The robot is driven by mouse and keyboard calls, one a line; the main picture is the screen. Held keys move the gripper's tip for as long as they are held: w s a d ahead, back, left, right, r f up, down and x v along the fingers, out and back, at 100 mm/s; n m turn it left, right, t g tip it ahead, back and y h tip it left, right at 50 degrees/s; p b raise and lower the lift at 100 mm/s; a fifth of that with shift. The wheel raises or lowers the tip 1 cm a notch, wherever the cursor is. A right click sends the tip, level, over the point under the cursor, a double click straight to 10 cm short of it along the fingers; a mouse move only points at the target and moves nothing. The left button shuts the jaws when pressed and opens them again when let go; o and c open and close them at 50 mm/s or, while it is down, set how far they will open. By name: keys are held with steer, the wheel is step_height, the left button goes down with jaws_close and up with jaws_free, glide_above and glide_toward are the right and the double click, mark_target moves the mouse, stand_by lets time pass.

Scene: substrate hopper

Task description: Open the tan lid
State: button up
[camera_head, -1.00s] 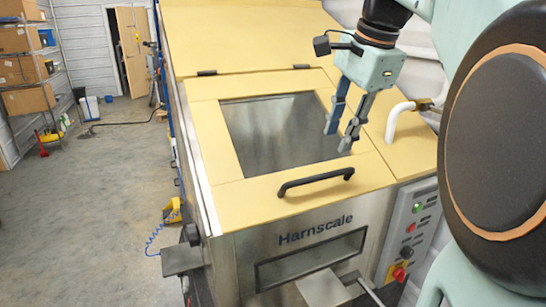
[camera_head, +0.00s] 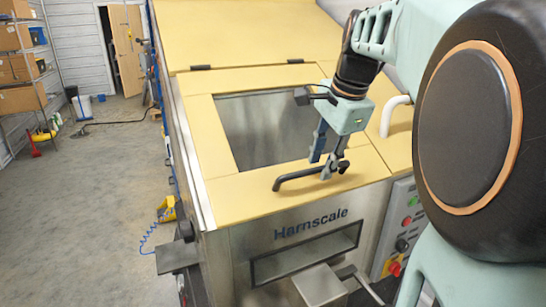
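The tan lid (camera_head: 240,195) lies closed and flat on top of the steel machine, with a large grey window in it and hinges at its back edge. A black bar handle (camera_head: 290,181) runs along its front part. My gripper (camera_head: 323,167) points down over the lid's front right, its fingers apart and empty. Its fingertips are close to the right end of the handle and partly cover it. I cannot tell whether they touch it.
A second tan panel (camera_head: 245,35) slopes up behind the lid. A white pipe (camera_head: 388,116) bends up at the right. The steel front has a slot, a protruding plate (camera_head: 318,285) and a button panel (camera_head: 405,228). Open floor (camera_head: 85,200) lies left, with box shelves beyond.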

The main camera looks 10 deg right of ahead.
jaws_close()
steer(key=shift+r, duration=0.1)
stand_by(0.3)
